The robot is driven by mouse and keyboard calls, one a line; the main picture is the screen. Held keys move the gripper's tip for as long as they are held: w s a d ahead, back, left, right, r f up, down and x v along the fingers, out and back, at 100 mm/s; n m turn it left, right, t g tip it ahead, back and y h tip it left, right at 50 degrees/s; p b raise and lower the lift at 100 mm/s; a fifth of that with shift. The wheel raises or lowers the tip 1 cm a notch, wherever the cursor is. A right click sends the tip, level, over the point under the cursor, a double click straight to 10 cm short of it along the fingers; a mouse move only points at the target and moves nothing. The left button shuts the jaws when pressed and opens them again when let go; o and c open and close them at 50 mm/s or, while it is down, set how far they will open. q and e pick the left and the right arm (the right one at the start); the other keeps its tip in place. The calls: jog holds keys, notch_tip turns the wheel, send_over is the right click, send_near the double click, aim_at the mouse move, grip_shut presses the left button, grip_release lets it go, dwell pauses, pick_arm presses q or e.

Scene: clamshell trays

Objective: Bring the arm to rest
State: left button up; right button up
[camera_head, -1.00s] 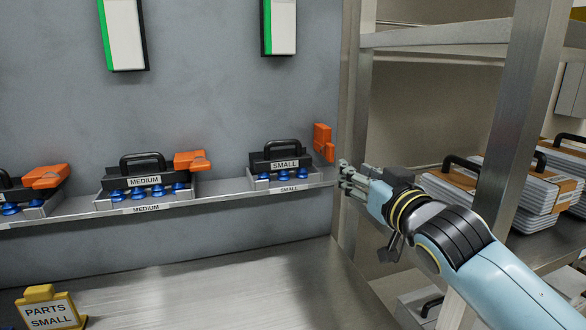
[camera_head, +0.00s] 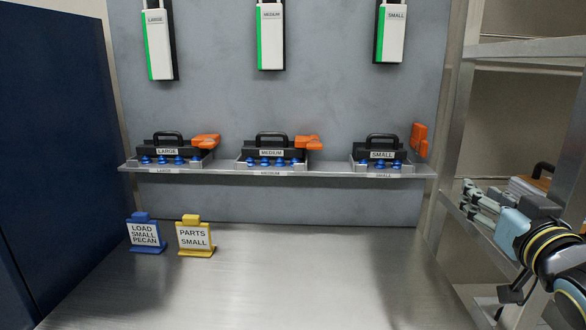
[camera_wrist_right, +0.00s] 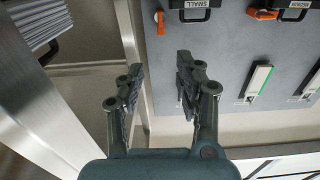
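My right gripper (camera_head: 478,202) is at the right edge of the head view, in front of the metal shelf rack and pointing left. In the right wrist view its two fingers (camera_wrist_right: 160,78) stand apart with nothing between them, so it is open and empty. It is clear of the wall ledge. My left gripper is in neither view.
A wall ledge (camera_head: 225,171) carries the large (camera_head: 167,151), medium (camera_head: 272,152) and small (camera_head: 382,153) black-handled units. A blue sign (camera_head: 145,234) and a yellow sign (camera_head: 194,237) stand on the metal table (camera_head: 290,280), otherwise clear. A rack post (camera_head: 573,160) stands near my right arm.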

jog(key=s+f+g+h, duration=0.1)
jog(key=s+f+g, duration=0.6)
jog(key=s+f, duration=0.5)
jog(key=s+a+f+n+g, duration=0.1)
jog(key=s+g, duration=0.1)
jog(key=s, duration=0.5)
jog(key=s+a+f+g+y, duration=0.1)
jog(key=s+a+f+g, duration=0.15)
jog(key=s, duration=0.35)
jog(key=s+n+g, duration=0.1)
jog(key=s+g, duration=0.2)
jog(key=s, duration=0.4)
notch_tip(320, 180, down, 32)
jog(key=s+d+g+b, duration=0.1)
jog(key=d+b, duration=0.1)
jog(key=b, duration=0.4)
pick_arm(q)
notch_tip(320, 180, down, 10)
jog(key=b, duration=0.4)
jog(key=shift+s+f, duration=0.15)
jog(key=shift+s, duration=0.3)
pick_arm(e)
jog(key=s+d+f+g, duration=0.1)
jog(key=s+f, duration=1.7)
jog(key=f, duration=0.2)
jog(key=shift+s+d+f+m, duration=0.15)
jog(key=shift+s+f+m, duration=0.25)
